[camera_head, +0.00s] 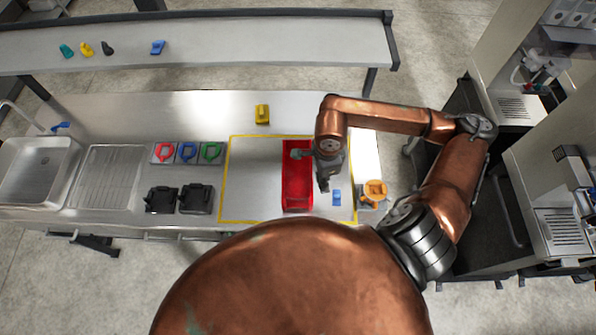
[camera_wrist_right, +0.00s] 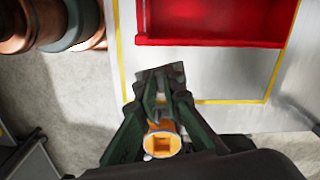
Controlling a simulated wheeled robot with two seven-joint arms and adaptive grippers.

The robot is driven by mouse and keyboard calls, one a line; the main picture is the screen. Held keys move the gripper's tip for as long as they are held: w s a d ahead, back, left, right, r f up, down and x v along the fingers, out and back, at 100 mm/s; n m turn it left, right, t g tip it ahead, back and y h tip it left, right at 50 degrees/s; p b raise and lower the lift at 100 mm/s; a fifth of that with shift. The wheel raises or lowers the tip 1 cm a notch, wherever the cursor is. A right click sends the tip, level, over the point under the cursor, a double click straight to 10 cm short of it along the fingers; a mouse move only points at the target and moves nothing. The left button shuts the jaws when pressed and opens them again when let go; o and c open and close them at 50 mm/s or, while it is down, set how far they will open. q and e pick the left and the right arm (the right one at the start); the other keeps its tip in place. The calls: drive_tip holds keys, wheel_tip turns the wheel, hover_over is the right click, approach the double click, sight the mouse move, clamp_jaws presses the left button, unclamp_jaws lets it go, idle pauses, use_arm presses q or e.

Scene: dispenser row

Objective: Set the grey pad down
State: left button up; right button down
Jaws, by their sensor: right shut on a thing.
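My right gripper (camera_head: 323,183) points down just beside the right edge of the red tray (camera_head: 297,206). In the right wrist view its two green fingers (camera_wrist_right: 163,88) are shut on the grey pad (camera_wrist_right: 161,74), a dark grey flat piece at the fingertips. In that view the pad shows over the pale table top, below the red tray. In the head view the pad is too small and dark to tell from the gripper. The gap under it cannot be judged. My left gripper is not in view.
A small blue piece (camera_head: 337,197) lies right of the tray, near an orange round item (camera_head: 375,190). A yellow piece (camera_head: 262,114) stands behind. The yellow-outlined area (camera_head: 255,180) is clear left of the tray. Black devices (camera_head: 195,199) stand farther left.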

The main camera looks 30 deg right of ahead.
drive_tip(key=shift+s+d+r+m, duration=0.2)
drive_tip(key=shift+s+m, duration=0.5)
drive_tip(key=shift+s, duration=0.05)
drive_tip(key=shift+s+d+m+p, duration=0.1)
drive_tip(key=shift+s+m+p, duration=0.15)
drive_tip(key=shift+m+p, duration=0.15)
drive_tip(key=shift+m, duration=0.3)
drive_tip(key=shift+w+f, duration=0.15)
drive_tip(key=shift+w, duration=0.1)
drive_tip(key=w+a+f+p, duration=0.2)
drive_tip(key=w+f+p, duration=0.1)
drive_tip(key=w, duration=0.4)
drive_tip(key=p, duration=0.2)
hover_over(296, 180)
drive_tip(key=s, duration=0.1)
wheel_tip(296, 180, down, 6)
drive_tip(key=shift+d+r, duration=0.15)
drive_tip(key=shift+r, duration=0.1)
drive_tip(key=shift+w+f, duration=0.5)
drive_tip(key=shift+f, duration=0.2)
wheel_tip(296, 180, down, 3)
drive_tip(key=shift+r, duration=0.1)
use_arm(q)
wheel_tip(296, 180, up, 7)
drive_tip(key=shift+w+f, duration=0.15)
